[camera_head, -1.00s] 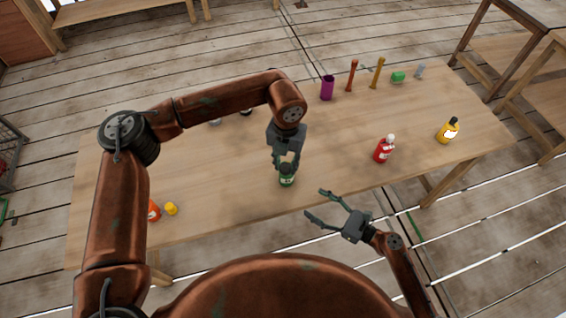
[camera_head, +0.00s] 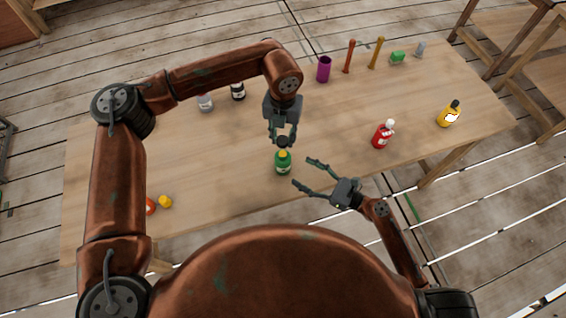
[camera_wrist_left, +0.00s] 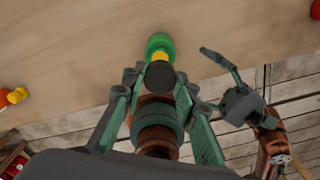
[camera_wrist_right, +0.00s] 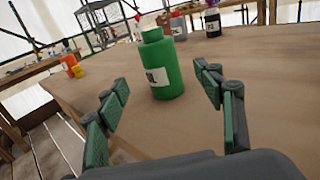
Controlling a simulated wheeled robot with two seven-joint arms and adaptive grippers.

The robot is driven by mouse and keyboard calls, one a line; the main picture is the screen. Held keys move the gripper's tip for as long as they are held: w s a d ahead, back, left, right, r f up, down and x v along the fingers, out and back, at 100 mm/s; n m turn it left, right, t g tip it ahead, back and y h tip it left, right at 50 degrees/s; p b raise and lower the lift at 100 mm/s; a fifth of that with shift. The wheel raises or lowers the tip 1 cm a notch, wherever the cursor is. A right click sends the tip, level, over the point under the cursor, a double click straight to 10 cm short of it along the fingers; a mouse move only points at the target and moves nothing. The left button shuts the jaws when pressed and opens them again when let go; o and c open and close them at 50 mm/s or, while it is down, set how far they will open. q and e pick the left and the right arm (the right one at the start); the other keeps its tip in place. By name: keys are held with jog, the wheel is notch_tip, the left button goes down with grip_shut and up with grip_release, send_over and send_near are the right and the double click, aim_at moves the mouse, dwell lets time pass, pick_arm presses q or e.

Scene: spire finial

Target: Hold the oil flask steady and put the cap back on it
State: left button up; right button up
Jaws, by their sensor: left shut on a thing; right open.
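The green oil flask (camera_head: 283,165) stands upright near the table's front edge, with a yellow spot at its top. It also shows in the right wrist view (camera_wrist_right: 165,70), with a white label and no cap on its neck. My left gripper (camera_head: 283,139) is just above and behind the flask, shut on a dark round cap (camera_wrist_left: 160,75), which appears apart from the flask. My right gripper (camera_head: 301,172) is open and empty, to the right of the flask. Its fingers point toward the flask, one to each side in the right wrist view, without touching it.
A red bottle (camera_head: 382,135) and a yellow bottle (camera_head: 448,115) stand to the right. A purple cup (camera_head: 324,69) and several small items stand at the back. An orange bottle with a yellow top (camera_head: 165,201) is at the front left. Table around the flask is clear.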

aim_at(283, 161)
jog(key=x, duration=0.9)
jog(key=shift+a, duration=0.1)
jog(key=shift+c, duration=0.6)
grip_shut()
